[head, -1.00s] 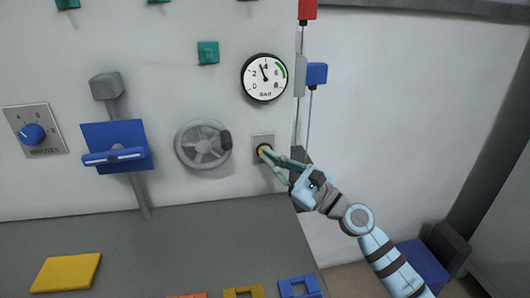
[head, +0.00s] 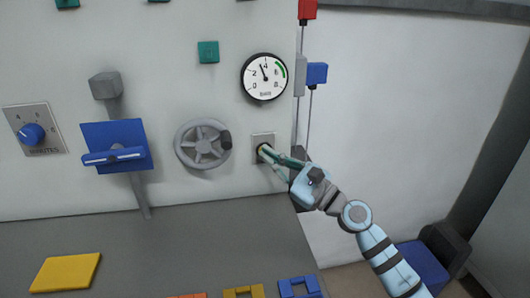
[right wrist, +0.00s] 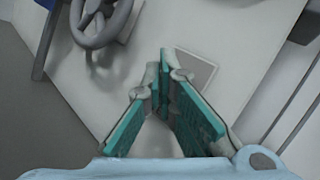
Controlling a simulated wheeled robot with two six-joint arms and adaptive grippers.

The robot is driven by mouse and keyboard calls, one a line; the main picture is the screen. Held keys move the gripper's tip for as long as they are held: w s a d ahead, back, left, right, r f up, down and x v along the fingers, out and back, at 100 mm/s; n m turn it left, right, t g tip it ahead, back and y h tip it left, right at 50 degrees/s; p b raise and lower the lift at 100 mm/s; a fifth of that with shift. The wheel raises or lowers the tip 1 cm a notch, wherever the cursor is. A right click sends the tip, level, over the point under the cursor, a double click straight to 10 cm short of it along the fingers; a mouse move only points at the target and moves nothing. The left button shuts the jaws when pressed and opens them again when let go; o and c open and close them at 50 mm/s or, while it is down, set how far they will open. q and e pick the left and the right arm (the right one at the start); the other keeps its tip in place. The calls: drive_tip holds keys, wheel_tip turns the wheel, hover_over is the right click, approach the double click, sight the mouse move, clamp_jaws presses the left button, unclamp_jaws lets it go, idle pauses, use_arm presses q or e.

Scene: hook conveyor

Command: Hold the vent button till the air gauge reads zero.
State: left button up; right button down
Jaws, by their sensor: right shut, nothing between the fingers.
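The vent button (head: 261,148) sits on a small grey square plate (head: 263,137) on the upright panel. Only a little of its dark rim and yellow face shows in the head view. My right gripper (head: 268,152) is shut and empty, its fingertips at the button and covering most of it. I cannot tell how far the button is pressed. In the right wrist view the teal-padded fingers (right wrist: 165,62) meet in front of the plate (right wrist: 207,72) and hide the button. The round air gauge (head: 264,77) has its needle just short of 4. My left gripper is out of view.
A grey handwheel (head: 203,144) is close left of the button. A blue tilted tray (head: 115,145) and a minutes dial (head: 34,131) are farther left. Blue and red blocks (head: 316,73) (head: 307,9) are beside the panel's right edge. A grey bench (head: 170,245) lies below.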

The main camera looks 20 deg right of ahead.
drive_tip(key=shift+w+d, duration=0.1)
drive_tip(key=shift+w, duration=0.3)
idle(1.4)
drive_tip(key=shift+s+a, duration=0.2)
drive_tip(key=shift+s, duration=0.6)
drive_tip(key=shift+s, duration=0.1)
drive_tip(key=s, duration=0.2)
drive_tip(key=s+a+p, duration=0.1)
drive_tip(key=s, duration=0.1)
drive_tip(key=shift+s+a, duration=0.15)
drive_tip(key=shift+s, duration=0.15)
idle(0.4)
